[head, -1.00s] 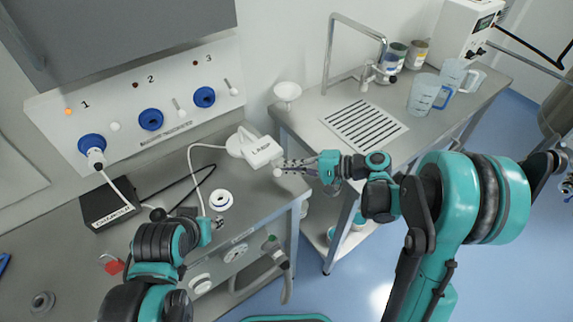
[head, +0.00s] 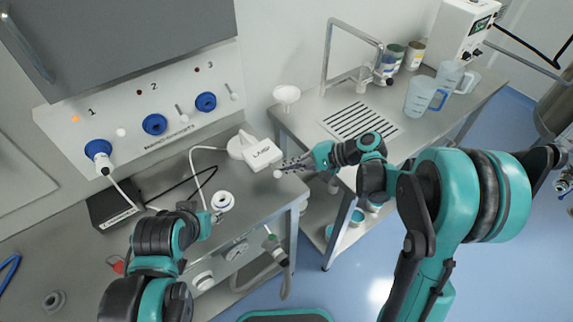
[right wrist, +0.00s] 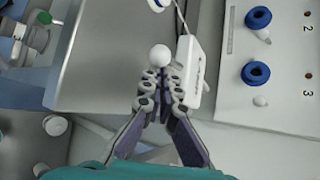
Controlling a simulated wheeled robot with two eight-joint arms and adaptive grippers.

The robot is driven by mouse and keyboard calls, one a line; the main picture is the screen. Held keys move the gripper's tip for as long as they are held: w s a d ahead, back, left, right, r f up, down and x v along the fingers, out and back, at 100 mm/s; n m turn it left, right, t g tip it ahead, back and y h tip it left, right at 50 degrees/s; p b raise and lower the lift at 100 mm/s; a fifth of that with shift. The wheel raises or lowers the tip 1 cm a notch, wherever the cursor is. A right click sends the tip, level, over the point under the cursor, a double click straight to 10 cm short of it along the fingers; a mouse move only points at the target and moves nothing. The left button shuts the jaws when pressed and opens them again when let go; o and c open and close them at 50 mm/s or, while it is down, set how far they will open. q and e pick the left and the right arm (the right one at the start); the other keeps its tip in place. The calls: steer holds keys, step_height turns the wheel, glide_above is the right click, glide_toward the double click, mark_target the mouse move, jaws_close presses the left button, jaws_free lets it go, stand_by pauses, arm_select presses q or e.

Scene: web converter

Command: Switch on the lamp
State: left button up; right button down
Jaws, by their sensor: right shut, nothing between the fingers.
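The white lamp box labelled LAMP (head: 262,154) sits near the right end of the left bench. A small white ball-shaped knob (head: 278,174) shows at its front right; it also shows in the right wrist view (right wrist: 160,55), with the lamp box (right wrist: 194,80) beside it. My right gripper (head: 286,168) is shut and empty, its fingertips (right wrist: 161,80) at the knob; whether they touch it I cannot tell. My left gripper (head: 214,216) is low over the bench, close to a white ring (head: 222,201); its finger opening is unclear.
A wall panel has blue sockets numbered 1 to 3; a plug is in socket 1 (head: 98,149) and an orange light (head: 75,119) glows above it. A black box (head: 112,205) and cables lie on the bench. The sink bench (head: 425,135) with measuring jugs (head: 420,97) stands right.

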arm_select(q)
steer(key=shift+r+p, duration=1.3)
steer(key=shift+r, duration=0.05)
arm_select(e)
steer(key=shift+a+r+m+g+h, duration=0.1)
steer(key=shift+r+m+g+h, duration=0.5)
steer(key=shift+g+h, duration=0.4)
arm_select(q)
steer(key=shift+r, duration=0.1)
steer(key=shift+r+p, duration=0.45)
steer(key=shift+p, duration=0.1)
arm_select(e)
steer(key=shift+w+r, duration=0.1)
steer(key=shift+r, duration=0.65)
